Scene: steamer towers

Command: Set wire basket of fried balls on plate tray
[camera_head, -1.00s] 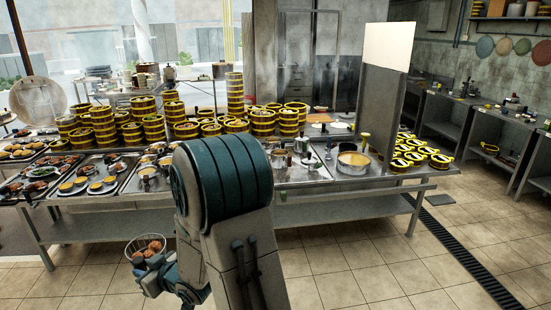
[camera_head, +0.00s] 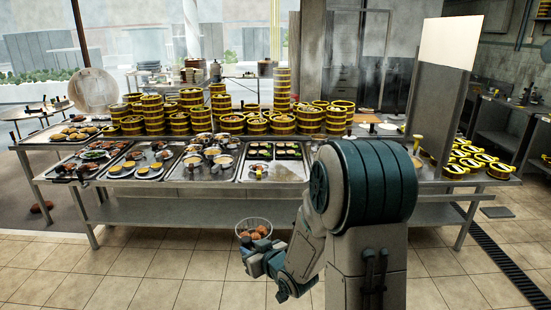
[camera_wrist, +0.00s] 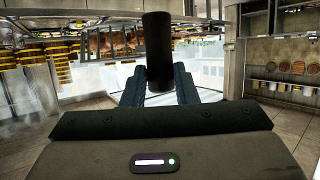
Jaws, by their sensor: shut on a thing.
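The wire basket (camera_head: 241,231) of brown fried balls (camera_head: 258,233) hangs in front of the counter, below its top, over the floor. My gripper (camera_head: 255,252) is at the near side of the basket, in front of the counter. In the wrist view, my gripper (camera_wrist: 158,88) is shut on a dark upright cylinder, the basket's handle (camera_wrist: 157,45). Metal trays with plates of food lie on the counter: one at the left (camera_head: 73,177), one beside it (camera_head: 165,178), and one with several bowls (camera_head: 232,172). I cannot tell which is the plate tray.
Stacks of yellow-and-black steamers (camera_head: 188,121) stand along the counter's back. A tray with dark dishes (camera_head: 283,172) lies right of the bowls. A tall panel (camera_head: 440,110) rises at the right. More steamers (camera_head: 478,160) stand beyond it. The near tiled floor (camera_head: 130,265) is clear.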

